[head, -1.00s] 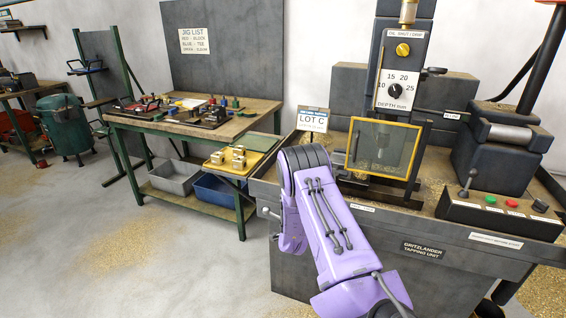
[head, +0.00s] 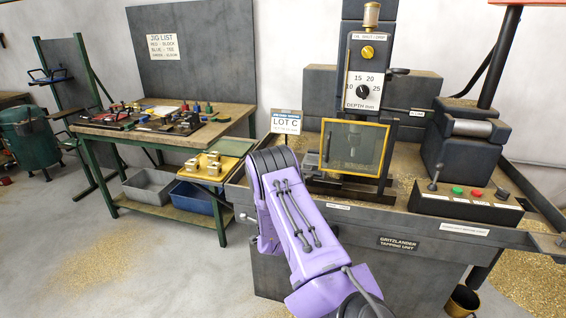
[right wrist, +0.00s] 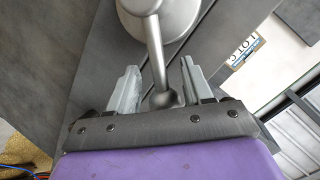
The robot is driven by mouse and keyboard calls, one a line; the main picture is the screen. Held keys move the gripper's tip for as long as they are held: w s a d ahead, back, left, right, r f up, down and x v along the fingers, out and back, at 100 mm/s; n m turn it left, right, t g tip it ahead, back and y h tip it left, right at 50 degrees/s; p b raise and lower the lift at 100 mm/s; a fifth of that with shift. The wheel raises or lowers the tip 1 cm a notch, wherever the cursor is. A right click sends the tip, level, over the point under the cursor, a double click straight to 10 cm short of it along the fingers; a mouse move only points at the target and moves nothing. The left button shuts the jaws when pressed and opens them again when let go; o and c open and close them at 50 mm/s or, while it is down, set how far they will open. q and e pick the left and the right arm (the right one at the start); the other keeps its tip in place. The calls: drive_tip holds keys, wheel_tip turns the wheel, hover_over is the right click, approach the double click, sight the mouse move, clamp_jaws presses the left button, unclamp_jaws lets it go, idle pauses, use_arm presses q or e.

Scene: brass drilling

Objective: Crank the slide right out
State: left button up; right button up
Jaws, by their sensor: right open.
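In the right wrist view a grey metal crank has a round hub (right wrist: 165,14), a thin arm (right wrist: 155,55) and a dark ball knob (right wrist: 165,99). My right gripper (right wrist: 161,84) is open, with one finger on each side of the crank's arm and knob. I cannot tell whether either finger touches it. In the head view my purple right arm reaches to the front left of the tapping unit (head: 410,243), and its gripper is hidden. A small metal handle (head: 247,218) shows at the unit's left end. My left gripper is not in view.
A clear guard with a yellow frame (head: 353,146) stands on the unit. A control box (head: 465,200) with buttons and a lever is at right. A workbench (head: 160,138) with jigs and a yellow tray (head: 232,147) with brass parts stand at left. The floor between is open, with brass chips.

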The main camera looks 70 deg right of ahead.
drive_tip(key=shift+w+a, duration=0.1)
drive_tip(key=shift+a, duration=0.25)
drive_tip(key=v, duration=1)
drive_tip(key=shift+s+b, duration=0.25)
drive_tip(key=shift+b, duration=0.2)
